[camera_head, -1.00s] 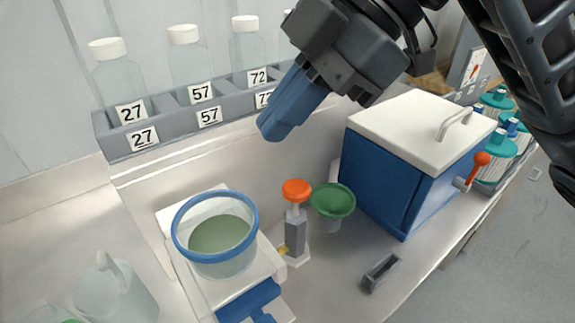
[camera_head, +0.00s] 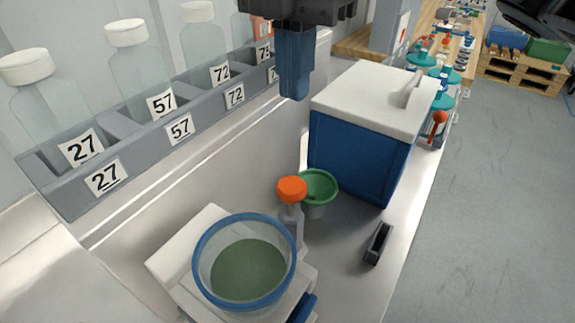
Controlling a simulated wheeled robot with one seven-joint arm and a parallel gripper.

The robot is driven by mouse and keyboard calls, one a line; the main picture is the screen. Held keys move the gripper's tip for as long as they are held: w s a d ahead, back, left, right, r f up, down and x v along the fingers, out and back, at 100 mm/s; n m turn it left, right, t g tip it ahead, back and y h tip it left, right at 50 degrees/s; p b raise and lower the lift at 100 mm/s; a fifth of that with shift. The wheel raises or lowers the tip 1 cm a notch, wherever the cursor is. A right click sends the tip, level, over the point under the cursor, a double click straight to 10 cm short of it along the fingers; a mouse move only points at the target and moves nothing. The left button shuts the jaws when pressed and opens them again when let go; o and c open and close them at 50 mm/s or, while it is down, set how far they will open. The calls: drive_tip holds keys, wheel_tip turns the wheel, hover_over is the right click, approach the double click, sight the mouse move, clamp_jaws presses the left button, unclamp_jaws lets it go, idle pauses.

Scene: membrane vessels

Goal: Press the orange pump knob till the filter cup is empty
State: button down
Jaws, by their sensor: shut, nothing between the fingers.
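The orange pump knob (camera_head: 291,189) tops a grey pump just right of the filter cup. The filter cup (camera_head: 203,262) is clear with a blue rim and stands on a white stand. Greenish liquid (camera_head: 248,272) shows inside it; its exact level is hard to tell. My gripper (camera_head: 294,97) has blue fingers pointing down, shut and empty. In the picture it is above the knob, clearly apart from it. Part of the pump body is hidden behind the cup's rim.
A green funnel (camera_head: 318,186) stands right behind the knob. A blue box with a white lid (camera_head: 365,100) is at the right. A grey rack (camera_head: 140,155) of numbered bottles runs along the left. A small dark holder (camera_head: 378,243) lies near the bench edge.

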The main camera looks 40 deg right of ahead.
sight(293, 187)
wheel_tip(293, 187, down, 14)
drive_tip(key=shift+f+p, duration=0.1)
drive_tip(key=shift+p, duration=0.35)
idle(0.4)
drive_tip(key=shift+s+f+b, duration=0.1)
drive_tip(key=shift+f+b, duration=1.4)
drive_tip(key=shift+f, duration=0.8)
